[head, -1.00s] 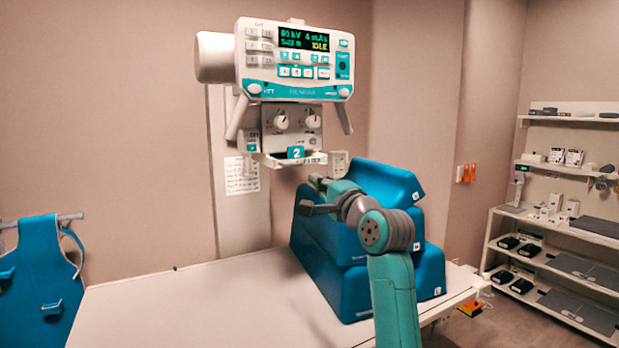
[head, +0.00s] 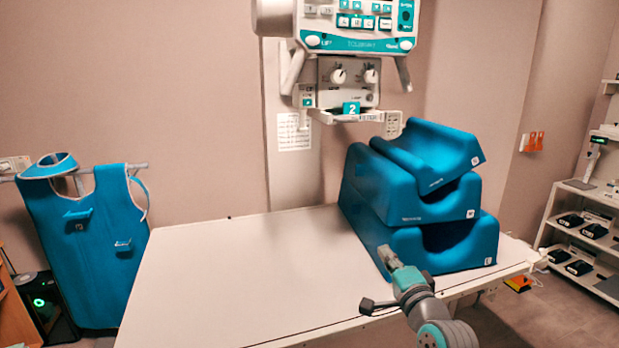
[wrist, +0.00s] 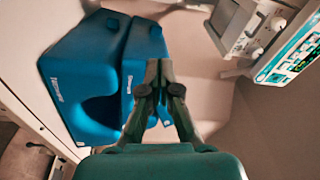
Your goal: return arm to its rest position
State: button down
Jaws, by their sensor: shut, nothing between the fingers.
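In the wrist view my gripper (wrist: 158,68) has its two dark fingers together at the tips, with nothing held between them. In the head view my arm (head: 425,310) shows at the bottom, right of centre. Its end is in front of the lowest of the stacked blue positioning cushions (head: 445,248), near the table's front edge. I cannot tell from this view whether they touch. In the wrist view the blue cushions (wrist: 85,65) lie beyond the fingers and to the left.
The white table (head: 230,275) is bare left of the cushions. The X-ray unit (head: 350,70) hangs above its back edge and shows at the wrist view's upper right (wrist: 245,30). A blue apron (head: 85,255) hangs at left. Shelves (head: 590,235) stand at right.

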jog(key=s+d+f+n+g+h, duration=0.1)
jog(key=s+f+n+g+h, duration=0.2)
jog(key=s+f, duration=2.2)
jog(key=s+r+n+h, duration=0.1)
jog(key=s+n, duration=0.9)
jog(key=s, duration=2.2)
jog(key=shift+s+r+g, duration=0.15)
jog(key=shift+s+g, duration=0.15)
